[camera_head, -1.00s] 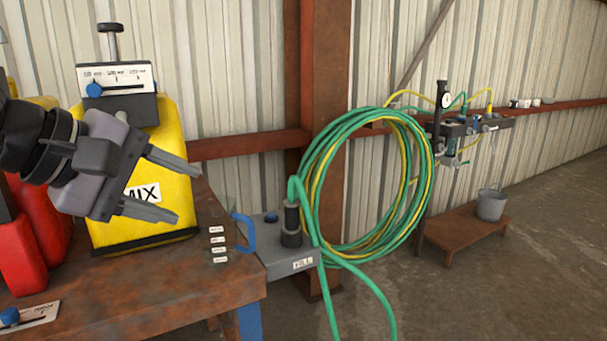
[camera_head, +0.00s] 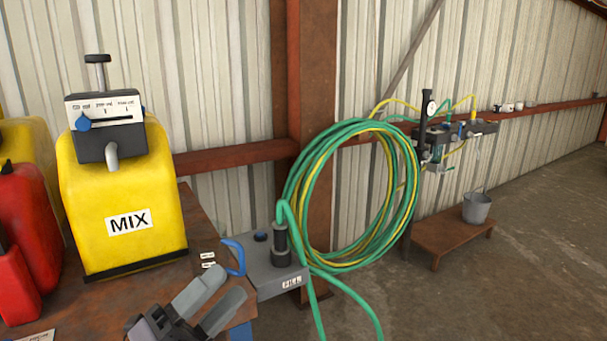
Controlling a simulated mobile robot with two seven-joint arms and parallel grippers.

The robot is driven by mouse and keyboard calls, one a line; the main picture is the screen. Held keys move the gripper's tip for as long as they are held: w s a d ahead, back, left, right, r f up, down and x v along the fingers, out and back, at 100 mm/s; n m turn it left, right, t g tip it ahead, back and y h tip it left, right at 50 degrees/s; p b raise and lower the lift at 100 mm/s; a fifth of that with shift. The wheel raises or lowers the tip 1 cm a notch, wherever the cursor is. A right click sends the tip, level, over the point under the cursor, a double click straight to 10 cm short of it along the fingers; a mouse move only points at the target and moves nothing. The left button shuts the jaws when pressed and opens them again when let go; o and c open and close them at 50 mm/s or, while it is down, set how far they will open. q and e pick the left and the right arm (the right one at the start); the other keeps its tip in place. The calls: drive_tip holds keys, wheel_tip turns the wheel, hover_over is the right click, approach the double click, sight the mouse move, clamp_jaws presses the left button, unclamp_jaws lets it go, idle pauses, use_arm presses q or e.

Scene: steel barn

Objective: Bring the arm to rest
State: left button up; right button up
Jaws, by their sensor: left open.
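My left gripper (camera_head: 222,290) shows at the bottom of the head view, low over the front of the rusty bench (camera_head: 75,300). Its two grey fingers point up and to the right with a gap between them, and nothing is held. It is apart from the yellow MIX container (camera_head: 123,190), which stands upright behind it on the bench. The rest of the left arm is below the picture's edge. My right gripper is not in view.
Red cans (camera_head: 32,215) stand at the left. A grey FILL box (camera_head: 272,275) with a blue handle (camera_head: 236,257) sits at the bench's right end. Coiled green and yellow hoses (camera_head: 350,262) hang beside a post. A bucket (camera_head: 477,208) stands on a low stand (camera_head: 430,237). Floor at right is clear.

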use_arm(q)
drive_tip(key=s+a+f+n+y+p, duration=0.1)
drive_tip(key=s+a+f+n+y, duration=0.15)
drive_tip(key=f+n+y, duration=0.5)
drive_tip(key=s+a+f+n+y+p, duration=0.1)
drive_tip(key=a+f+n+y, duration=0.35)
drive_tip(key=f+n, duration=0.65)
drive_tip(key=s+a+f+n+g+y, duration=0.2)
drive_tip(key=s+f+n+g, duration=0.3)
drive_tip(key=s+f, duration=0.7)
drive_tip(key=shift+f+n+g+y+p, duration=0.3)
drive_tip(key=shift+f+n+y+p, duration=0.2)
drive_tip(key=shift+f+n, duration=0.55)
drive_tip(key=shift+r, duration=0.15)
